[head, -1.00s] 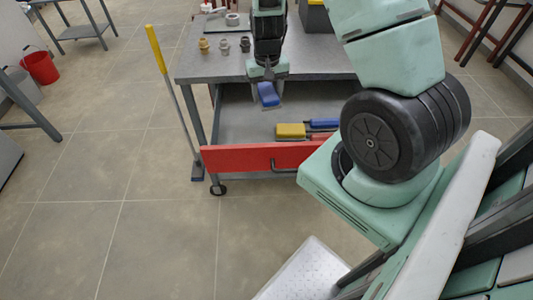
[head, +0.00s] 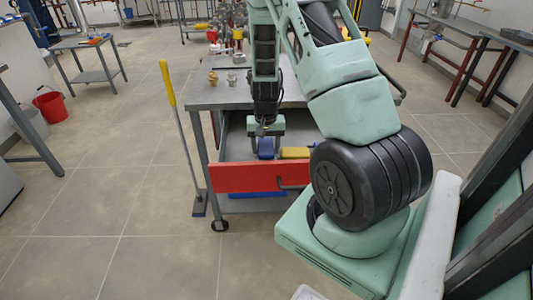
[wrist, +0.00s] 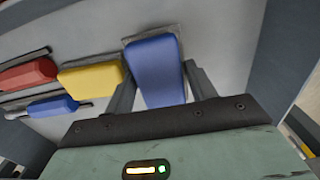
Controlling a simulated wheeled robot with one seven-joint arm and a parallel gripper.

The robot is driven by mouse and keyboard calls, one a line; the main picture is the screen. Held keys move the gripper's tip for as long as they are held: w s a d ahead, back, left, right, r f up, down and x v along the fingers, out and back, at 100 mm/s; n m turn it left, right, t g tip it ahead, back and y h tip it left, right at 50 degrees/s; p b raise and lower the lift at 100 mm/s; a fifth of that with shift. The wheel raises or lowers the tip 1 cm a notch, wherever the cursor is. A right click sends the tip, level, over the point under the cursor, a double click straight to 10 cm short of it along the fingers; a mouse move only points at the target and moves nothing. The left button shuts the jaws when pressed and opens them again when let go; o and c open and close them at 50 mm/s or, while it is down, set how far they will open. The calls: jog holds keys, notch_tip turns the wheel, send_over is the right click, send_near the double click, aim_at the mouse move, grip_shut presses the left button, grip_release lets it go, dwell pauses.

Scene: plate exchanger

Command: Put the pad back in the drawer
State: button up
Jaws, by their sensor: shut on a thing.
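The blue pad (head: 265,147) is between the fingers of my gripper (head: 265,151), which is shut on it. In the wrist view the pad (wrist: 156,68) has a grey backing and points away from the palm, with a finger on each side. The open drawer (head: 245,179) has a red front with a dark handle. The pad is inside the drawer's opening, behind the red front. I cannot tell whether it touches the drawer floor (wrist: 205,40).
A yellow block (wrist: 90,79) lies left of the pad in the wrist view. A red block (wrist: 28,74) and a smaller blue-handled piece (wrist: 52,107) lie beyond it. A yellow-handled broom (head: 181,130) stands left of the cart. Brass fittings (head: 212,77) sit on the worktop.

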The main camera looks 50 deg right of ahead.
jog(key=shift+f, duration=1.35)
jog(key=shift+f, duration=0.15)
jog(key=o, duration=1)
jog(key=shift+c, duration=0.2)
jog(key=shift+d, duration=0.1)
